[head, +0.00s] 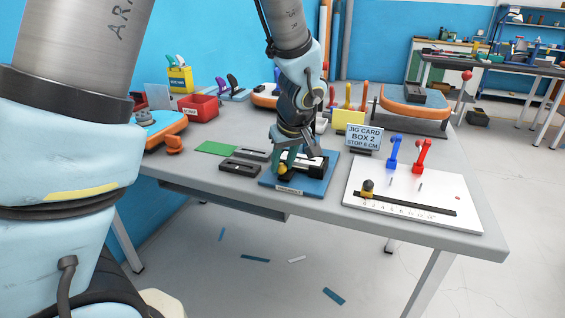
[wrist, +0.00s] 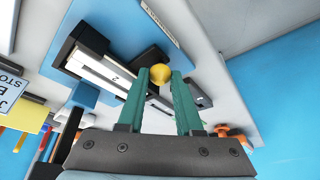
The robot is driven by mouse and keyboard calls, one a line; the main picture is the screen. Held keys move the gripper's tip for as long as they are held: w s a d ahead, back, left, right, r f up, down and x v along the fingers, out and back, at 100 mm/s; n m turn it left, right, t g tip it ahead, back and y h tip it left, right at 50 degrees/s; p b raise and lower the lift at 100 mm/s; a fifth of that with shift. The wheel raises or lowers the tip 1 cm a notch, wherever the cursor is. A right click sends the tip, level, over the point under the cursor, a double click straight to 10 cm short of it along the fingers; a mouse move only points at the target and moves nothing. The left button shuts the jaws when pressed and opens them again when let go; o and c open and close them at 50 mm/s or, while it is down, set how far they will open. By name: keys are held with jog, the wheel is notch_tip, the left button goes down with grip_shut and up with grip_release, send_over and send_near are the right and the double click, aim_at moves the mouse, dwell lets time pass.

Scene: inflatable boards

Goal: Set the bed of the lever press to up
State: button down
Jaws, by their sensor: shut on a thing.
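My gripper (head: 287,160) is over the front of the worktable, pointing down at a device on a blue base plate (head: 324,172). In the wrist view, its green fingers (wrist: 160,82) are shut on a round yellow knob (wrist: 161,71), one finger on each side. The knob also shows in the head view (head: 283,169). The device has a black body with a pale numbered slab (wrist: 98,70) beside the knob. Its label (wrist: 160,14) is too small to read, so I cannot confirm it is the lever press. My fingers hide part of the mechanism, and the bed's height is unclear.
A white board (head: 410,216) with blue and red levers and a slider stands on the right. A jig card (head: 364,137) stands behind. A dark block (head: 241,167) and a green sheet (head: 215,148) lie left. Red bins (head: 203,108) and orange-edged boards (head: 405,108) are farther back.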

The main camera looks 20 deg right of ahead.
jog(key=shift+w+d+r+b, duration=0.1)
jog(key=shift+r+b, duration=0.25)
jog(key=shift+r, duration=0.35)
jog(key=c, duration=0.9)
grip_release()
jog(key=shift+r, duration=0.1)
jog(key=o, duration=0.3)
jog(key=b+v, duration=0.1)
jog(key=v, duration=0.9)
jog(key=shift+s+r, duration=0.2)
jog(key=shift+s, duration=0.1)
